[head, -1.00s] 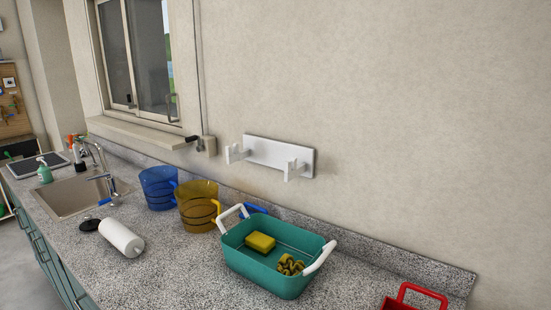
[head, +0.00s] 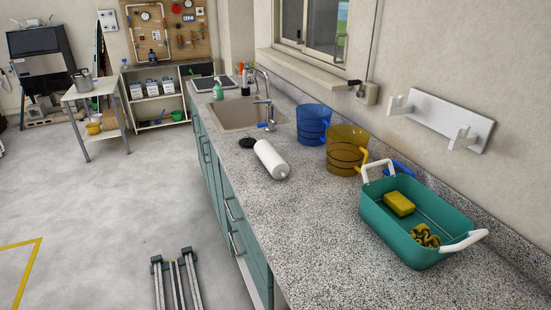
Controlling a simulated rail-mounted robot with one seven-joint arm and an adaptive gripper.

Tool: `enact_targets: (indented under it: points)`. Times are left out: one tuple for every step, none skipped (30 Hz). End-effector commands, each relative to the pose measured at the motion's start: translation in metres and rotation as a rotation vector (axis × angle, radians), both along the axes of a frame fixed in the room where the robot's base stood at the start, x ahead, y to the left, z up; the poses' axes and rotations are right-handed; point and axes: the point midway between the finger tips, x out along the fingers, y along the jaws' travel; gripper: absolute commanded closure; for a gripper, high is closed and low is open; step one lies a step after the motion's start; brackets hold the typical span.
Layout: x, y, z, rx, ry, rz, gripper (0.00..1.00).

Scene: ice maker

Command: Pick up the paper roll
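The paper roll (head: 271,159) is white and lies on its side on the speckled grey counter (head: 300,235), near the counter's front edge. Its near end points down and to the right in the head view. Nothing covers it. My gripper is not in view, and nothing is seen touching the roll.
A teal basket (head: 395,233) holds a yellow sponge. The sink (head: 240,114) lies behind. The counter before the roll is clear.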

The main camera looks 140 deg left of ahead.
Motion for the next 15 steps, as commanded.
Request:
enact_targets:
  points:
    - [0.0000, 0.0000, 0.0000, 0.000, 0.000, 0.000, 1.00]
    - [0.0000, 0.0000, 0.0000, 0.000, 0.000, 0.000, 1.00]
    - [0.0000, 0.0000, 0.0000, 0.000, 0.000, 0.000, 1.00]
    - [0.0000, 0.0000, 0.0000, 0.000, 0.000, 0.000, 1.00]
    - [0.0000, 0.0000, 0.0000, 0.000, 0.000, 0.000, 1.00]
    - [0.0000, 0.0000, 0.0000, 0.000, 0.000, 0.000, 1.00]
    - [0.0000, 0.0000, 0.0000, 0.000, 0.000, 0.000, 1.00]
    - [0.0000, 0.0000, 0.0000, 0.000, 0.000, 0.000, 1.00]
    - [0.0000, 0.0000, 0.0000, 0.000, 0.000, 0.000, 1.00]
    - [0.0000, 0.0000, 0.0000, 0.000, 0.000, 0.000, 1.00]
    - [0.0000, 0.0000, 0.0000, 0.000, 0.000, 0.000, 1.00]
    - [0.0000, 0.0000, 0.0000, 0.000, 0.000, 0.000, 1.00]
    - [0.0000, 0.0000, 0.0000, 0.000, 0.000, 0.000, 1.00]
    - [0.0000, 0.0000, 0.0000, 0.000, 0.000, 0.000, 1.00]
    - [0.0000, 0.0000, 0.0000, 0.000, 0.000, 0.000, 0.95]
